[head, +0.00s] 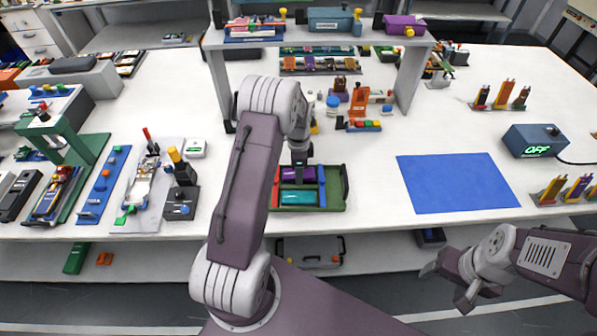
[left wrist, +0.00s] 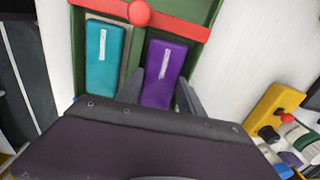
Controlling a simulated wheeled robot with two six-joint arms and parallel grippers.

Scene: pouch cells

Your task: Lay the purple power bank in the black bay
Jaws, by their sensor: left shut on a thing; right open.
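The purple power bank (head: 298,174) is at the far side of a green tray (head: 335,190) on the table. A teal power bank (left wrist: 104,55) lies in the neighbouring bay. My right gripper (head: 447,287) is open and empty, off the table's front edge.
A blue mat (head: 457,183) lies to the right with clear table around it. A grey shelf (head: 320,40) stands behind the tray. A dark block with a yellow-tipped lever (head: 180,190) and other fixtures crowd the left. A blue box reading OFF (head: 535,140) is at right.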

